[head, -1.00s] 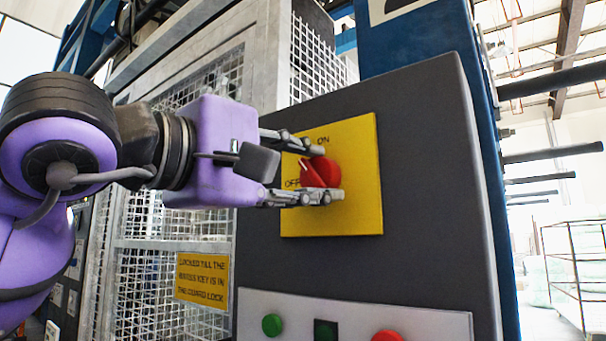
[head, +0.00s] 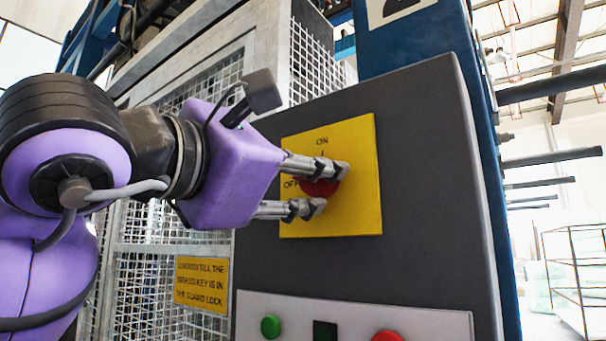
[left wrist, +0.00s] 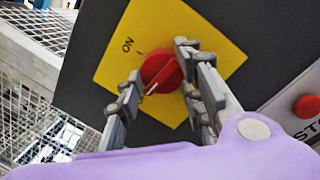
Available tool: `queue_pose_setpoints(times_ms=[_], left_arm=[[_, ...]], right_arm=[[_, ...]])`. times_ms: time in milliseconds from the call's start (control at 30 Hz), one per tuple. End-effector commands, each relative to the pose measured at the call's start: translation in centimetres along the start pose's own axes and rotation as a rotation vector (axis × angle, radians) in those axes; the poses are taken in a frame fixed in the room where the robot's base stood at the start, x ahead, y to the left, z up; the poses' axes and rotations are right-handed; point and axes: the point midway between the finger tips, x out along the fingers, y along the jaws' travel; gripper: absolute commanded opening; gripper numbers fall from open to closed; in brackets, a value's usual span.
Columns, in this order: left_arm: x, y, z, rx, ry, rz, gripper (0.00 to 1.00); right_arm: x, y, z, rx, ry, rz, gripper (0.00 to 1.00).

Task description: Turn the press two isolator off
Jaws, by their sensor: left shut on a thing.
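The isolator is a red rotary knob (head: 319,187) on a yellow plate (head: 350,215) marked ON at top and OFF at left. My left gripper (head: 325,188) is shut on the knob, one finger above and one below in the head view. The fingers hide much of the knob there. In the left wrist view the red knob (left wrist: 162,69) sits between the fingertips (left wrist: 160,92). Its white line points lower left, roughly a quarter turn from the ON tick. The OFF label is hidden in that view. My right gripper is not in view.
Below the plate, a pale panel (head: 350,315) carries a green button (head: 270,326) and a red button (head: 387,336). A mesh guard (head: 150,275) with a yellow sign (head: 201,283) stands left of the dark cabinet (head: 425,180). A wire cage trolley (head: 575,270) stands far right.

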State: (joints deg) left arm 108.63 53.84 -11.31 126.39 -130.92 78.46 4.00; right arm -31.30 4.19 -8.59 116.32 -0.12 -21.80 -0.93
Motion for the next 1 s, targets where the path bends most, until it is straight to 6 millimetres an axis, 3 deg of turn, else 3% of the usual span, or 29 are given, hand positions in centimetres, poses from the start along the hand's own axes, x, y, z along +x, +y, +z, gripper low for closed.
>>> queue_pose_setpoints(times_ms=[33, 767, 800, 900, 1000], left_arm=[[-0.23, 0.84, 0.63, -0.02, -0.013, 0.023, 0.09], [-0.24, 0.9, 0.55, -0.099, -0.005, 0.032, 0.09], [-0.24, 0.91, 0.55, -0.099, -0.005, 0.032, 0.39], [-0.24, 0.85, 0.55, -0.098, -0.005, 0.032, 0.49], [-0.22, 0.71, 0.5, -0.098, -0.004, 0.029, 0.49]], right_arm=[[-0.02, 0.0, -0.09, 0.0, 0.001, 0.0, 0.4], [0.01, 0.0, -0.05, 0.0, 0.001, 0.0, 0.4], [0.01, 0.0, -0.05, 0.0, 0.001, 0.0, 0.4], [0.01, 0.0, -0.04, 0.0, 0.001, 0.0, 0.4], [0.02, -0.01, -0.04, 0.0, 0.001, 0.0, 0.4]])
